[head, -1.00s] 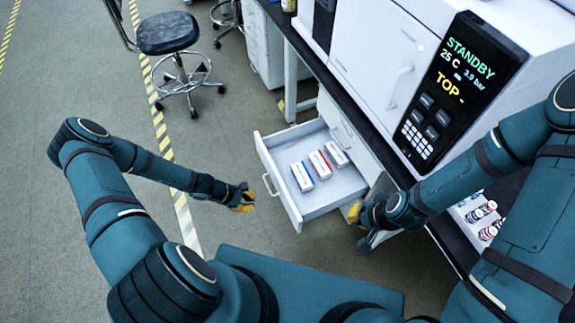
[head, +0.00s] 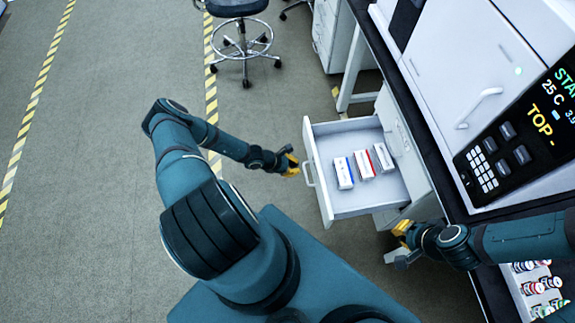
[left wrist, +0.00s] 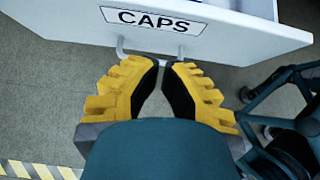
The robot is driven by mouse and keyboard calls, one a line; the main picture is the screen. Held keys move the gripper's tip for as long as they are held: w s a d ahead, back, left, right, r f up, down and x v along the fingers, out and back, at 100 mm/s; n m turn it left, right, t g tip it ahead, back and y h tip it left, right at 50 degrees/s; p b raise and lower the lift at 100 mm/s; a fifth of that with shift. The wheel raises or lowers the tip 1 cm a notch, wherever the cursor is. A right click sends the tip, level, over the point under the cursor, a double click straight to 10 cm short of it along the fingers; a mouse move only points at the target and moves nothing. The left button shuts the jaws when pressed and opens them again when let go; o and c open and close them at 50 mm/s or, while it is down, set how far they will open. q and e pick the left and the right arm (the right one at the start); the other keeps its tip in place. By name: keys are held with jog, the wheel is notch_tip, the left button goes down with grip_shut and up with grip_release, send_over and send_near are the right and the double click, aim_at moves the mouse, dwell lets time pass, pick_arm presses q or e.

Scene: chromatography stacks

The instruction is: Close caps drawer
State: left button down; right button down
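The white caps drawer (head: 340,208) stands pulled out, with several small boxes inside. Its front, labelled CAPS, fills the top of the left wrist view (left wrist: 230,32). A bar handle (head: 308,173) is on that front; it also shows in the left wrist view (left wrist: 135,52). My left gripper (head: 294,163) is just in front of the handle. In the left wrist view its yellow fingertips (left wrist: 165,63) almost meet right at the bar, with nothing seen held between them. Whether they touch the bar is unclear. My right gripper (head: 400,232) is beside the drawer's near right side, its fingers too small to judge.
A white cabinet and bench with a STANDBY-type display panel (head: 525,135) stand at the right. Several vials (head: 543,285) are in a tray at the lower right. A stool (head: 238,8) stands beyond the drawer. Floor left of the drawer is clear.

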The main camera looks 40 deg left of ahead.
aim_at(316, 168)
pick_arm(q)
jog(key=w+d, duration=0.1)
jog(key=w+d+f, duration=0.2)
jog(key=w, duration=0.1)
jog(key=shift+d+b, duration=0.2)
jog(key=shift+b, duration=0.1)
jog(key=shift+w+d, duration=0.35)
jog(key=shift+w, duration=0.05)
pick_arm(e)
jog(key=shift+s+f, duration=0.2)
jog(key=shift+f, duration=0.35)
jog(key=shift+f, duration=0.1)
